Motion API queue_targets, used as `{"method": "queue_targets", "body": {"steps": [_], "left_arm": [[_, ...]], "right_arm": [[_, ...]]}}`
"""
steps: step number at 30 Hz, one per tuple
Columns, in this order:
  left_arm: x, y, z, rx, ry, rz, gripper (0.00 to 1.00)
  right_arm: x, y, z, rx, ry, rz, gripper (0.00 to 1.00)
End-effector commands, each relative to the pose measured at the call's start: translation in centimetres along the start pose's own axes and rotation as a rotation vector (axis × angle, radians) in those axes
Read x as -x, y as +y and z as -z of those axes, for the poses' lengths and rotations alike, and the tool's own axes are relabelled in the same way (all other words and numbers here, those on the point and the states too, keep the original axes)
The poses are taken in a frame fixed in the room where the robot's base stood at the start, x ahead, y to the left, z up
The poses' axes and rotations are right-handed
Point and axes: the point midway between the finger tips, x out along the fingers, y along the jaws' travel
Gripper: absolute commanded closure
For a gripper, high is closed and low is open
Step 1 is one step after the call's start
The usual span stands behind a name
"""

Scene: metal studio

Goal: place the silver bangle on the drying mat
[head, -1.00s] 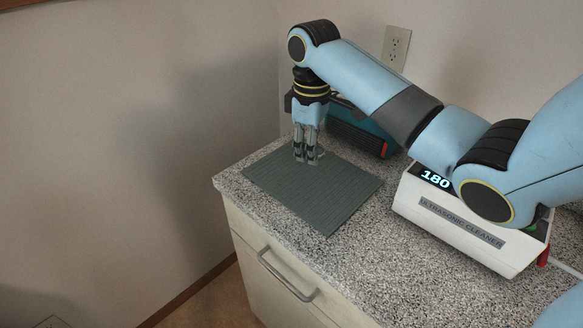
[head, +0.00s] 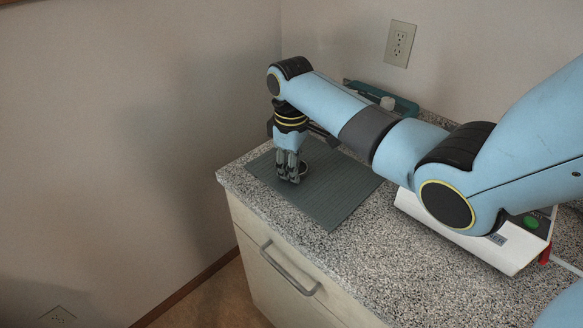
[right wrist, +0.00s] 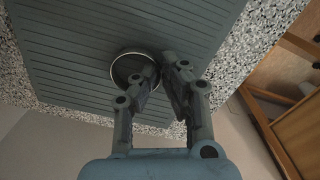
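The silver bangle (head: 304,168) is a small thin ring at the fingertips of my right gripper (head: 289,180). In the right wrist view the bangle (right wrist: 118,58) looks round with a bright rim. The tips of my right gripper (right wrist: 161,71) close on its near edge, one finger over the ring's inside. Behind it is the grey-green ribbed drying mat (head: 334,200), which also fills much of the right wrist view (right wrist: 75,40). The bangle is over the mat, at or just above its surface; I cannot tell if it touches. My left gripper is out of view.
The mat lies on a speckled counter (head: 370,255) near its left corner. The white ultrasonic cleaner (head: 470,235) stands at the right, partly behind my right arm. A teal case (head: 400,104) stands at the back. The counter's front is clear.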

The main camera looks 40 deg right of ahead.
Motion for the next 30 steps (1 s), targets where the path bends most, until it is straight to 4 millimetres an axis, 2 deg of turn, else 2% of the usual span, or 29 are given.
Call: {"method": "queue_targets", "body": {"steps": [1,5,12,16,30], "left_arm": [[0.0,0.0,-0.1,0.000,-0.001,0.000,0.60],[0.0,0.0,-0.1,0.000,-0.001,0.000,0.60],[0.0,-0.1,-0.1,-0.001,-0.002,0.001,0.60],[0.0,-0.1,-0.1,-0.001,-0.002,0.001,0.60],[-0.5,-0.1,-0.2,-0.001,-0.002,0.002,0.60]], "right_arm": [[0.0,0.0,0.0,0.000,0.000,0.000,0.88],[0.0,0.0,0.0,0.000,0.000,0.000,0.71],[0.1,0.0,0.0,0.000,0.000,0.000,0.71],[0.9,0.1,0.0,0.000,0.002,-0.001,0.71],[10.4,0.1,0.1,0.000,0.003,-0.002,0.71]]}}
